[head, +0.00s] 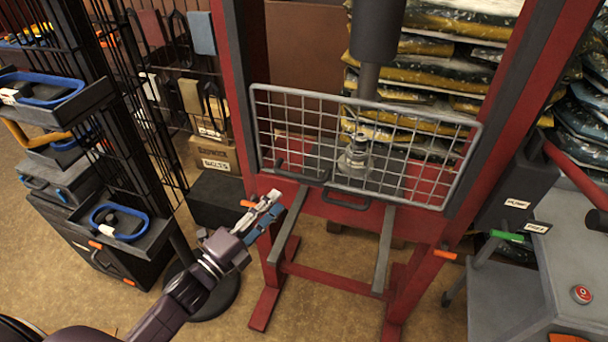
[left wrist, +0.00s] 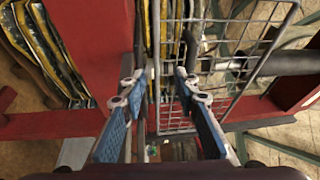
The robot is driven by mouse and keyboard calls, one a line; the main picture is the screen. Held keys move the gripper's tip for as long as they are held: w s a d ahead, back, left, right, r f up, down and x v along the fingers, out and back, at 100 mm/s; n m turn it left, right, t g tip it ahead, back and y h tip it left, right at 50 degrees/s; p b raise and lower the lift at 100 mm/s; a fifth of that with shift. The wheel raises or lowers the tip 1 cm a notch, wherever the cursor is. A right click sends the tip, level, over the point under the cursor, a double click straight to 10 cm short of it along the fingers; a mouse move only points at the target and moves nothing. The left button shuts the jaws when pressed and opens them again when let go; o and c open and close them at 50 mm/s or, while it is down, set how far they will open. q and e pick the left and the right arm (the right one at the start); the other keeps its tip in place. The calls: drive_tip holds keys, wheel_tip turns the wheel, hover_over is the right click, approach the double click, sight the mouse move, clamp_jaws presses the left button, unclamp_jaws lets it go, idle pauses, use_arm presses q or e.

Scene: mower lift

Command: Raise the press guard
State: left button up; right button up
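The press guard (head: 400,150) is a grey wire-mesh panel across the front of a red press frame (head: 236,85). Two dark handles show along its lower part, one at the left (head: 300,176) and one near the lower middle (head: 347,201). My left gripper (head: 275,204) is below and left of the guard, in front of the left upright. In the left wrist view my left gripper (left wrist: 158,84) is open, its blue-padded fingers apart. The guard's mesh (left wrist: 225,65) lies beyond and to the right there. I cannot tell whether anything touches the fingers. My right gripper is out of view.
A black rack with trays (head: 120,222) stands at the left. Stacked bags (head: 430,75) fill shelving behind the press. A grey cabinet with a red button (head: 581,294) is at the right. A box (head: 213,158) sits behind the left post. Brown floor is open at the bottom middle.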

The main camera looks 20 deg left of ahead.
use_arm(q)
drive_tip(key=m+h, duration=0.1)
drive_tip(key=m, duration=0.1)
approach(298, 176)
drive_tip(key=x, duration=0.3)
drive_tip(key=p+x, duration=0.1)
drive_tip(key=x, duration=0.2)
drive_tip(key=p+x, duration=0.1)
drive_tip(key=x, duration=0.2)
drive_tip(key=shift+w+a+f, duration=0.2)
drive_tip(key=shift+w+d, duration=0.25)
drive_tip(key=shift+w, duration=0.35)
drive_tip(key=shift+c, duration=0.7)
clamp_jaws()
